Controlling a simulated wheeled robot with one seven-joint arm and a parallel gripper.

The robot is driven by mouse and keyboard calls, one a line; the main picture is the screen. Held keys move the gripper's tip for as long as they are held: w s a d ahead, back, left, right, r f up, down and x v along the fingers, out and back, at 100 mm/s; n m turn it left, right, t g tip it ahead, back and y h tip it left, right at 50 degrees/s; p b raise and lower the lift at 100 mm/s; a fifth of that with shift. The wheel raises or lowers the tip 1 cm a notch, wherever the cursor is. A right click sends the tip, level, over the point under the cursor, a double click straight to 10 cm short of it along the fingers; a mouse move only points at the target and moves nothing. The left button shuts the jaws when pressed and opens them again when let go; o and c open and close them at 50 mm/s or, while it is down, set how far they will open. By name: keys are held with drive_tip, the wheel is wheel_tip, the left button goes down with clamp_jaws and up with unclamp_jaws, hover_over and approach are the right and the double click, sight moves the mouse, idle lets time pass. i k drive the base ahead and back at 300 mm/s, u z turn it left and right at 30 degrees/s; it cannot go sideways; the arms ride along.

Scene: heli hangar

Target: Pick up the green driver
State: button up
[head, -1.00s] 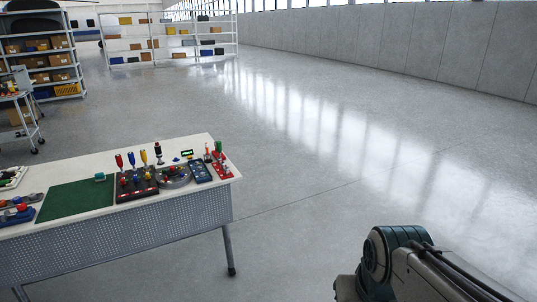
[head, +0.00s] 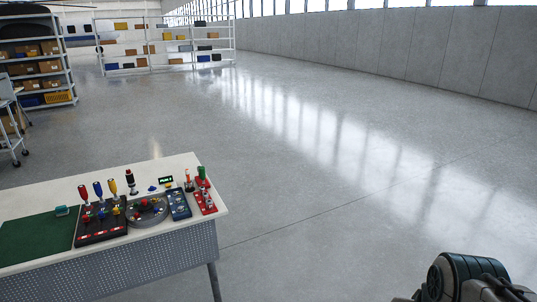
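A green-handled driver (head: 202,173) stands upright at the right end of the workbench (head: 180,165), in or just behind a red holder (head: 205,200). It looks small, and its lower part is hard to make out. Part of my arm shows at the lower right, over the floor and well apart from the bench. My gripper is not in view.
A black rack (head: 101,233) with red, blue and yellow drivers, a round grey tray (head: 148,214) and a blue box (head: 179,204) stand left of the red holder. A green mat (head: 38,240) lies further left. Open floor (head: 330,190) stretches right of the bench.

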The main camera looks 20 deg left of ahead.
sight(201, 169)
drive_tip(key=u, duration=0.05)
drive_tip(key=i, duration=2.1)
drive_tip(key=u, duration=1)
drive_tip(key=i, duration=1)
drive_tip(key=u, duration=1.65)
drive_tip(key=i, duration=0.55)
drive_tip(key=u, duration=0.4)
